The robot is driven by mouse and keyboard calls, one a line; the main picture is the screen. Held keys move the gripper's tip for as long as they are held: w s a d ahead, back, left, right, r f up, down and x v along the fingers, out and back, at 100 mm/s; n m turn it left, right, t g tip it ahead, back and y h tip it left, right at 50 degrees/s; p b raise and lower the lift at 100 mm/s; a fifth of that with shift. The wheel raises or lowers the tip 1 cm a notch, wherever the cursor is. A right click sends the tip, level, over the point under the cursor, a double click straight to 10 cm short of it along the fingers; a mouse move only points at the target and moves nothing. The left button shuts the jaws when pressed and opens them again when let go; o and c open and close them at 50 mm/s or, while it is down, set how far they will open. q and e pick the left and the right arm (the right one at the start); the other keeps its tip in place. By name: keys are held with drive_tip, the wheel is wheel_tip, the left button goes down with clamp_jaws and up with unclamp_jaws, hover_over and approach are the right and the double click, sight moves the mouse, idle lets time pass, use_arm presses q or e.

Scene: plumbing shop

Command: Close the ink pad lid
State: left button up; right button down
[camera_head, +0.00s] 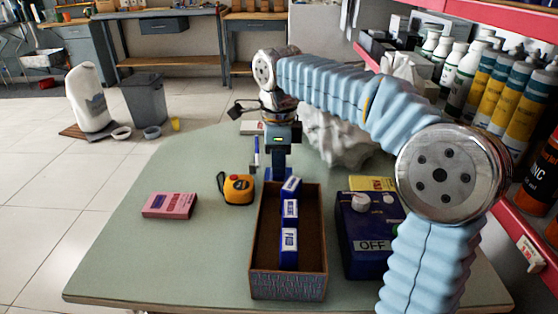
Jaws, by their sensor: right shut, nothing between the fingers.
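My right gripper (279,172) points down behind the far end of a brown open-topped box (260,240). It is shut, with nothing seen between its fingers. A small patch of blue shows around the fingertips, partly hidden by the box's far wall. I cannot tell whether it is the ink pad or part of the gripper. No ink pad or lid can be made out for certain. My left gripper is not in view.
The box holds blue-and-white packets (289,240). A blue OFF-labelled device (365,245) stands right of it, near a yellow packet (372,183). A yellow tape measure (238,189) and pink box (169,205) lie left. Bottles line the red shelf (520,215). The table's left front is clear.

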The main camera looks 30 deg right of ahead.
drive_tip(key=shift+s+a+f, duration=0.15)
drive_tip(key=shift+s+f, duration=0.05)
drive_tip(key=shift+f, duration=0.15)
drive_tip(key=shift+w, duration=0.2)
idle(0.5)
wheel_tip(320, 180, up, 5)
drive_tip(key=p, duration=0.5)
drive_tip(key=shift+w+r+p, duration=0.1)
drive_tip(key=shift+r+p, duration=0.1)
drive_tip(key=shift+p, duration=0.15)
drive_tip(key=shift+r, duration=0.95)
drive_tip(key=shift+f, duration=0.15)
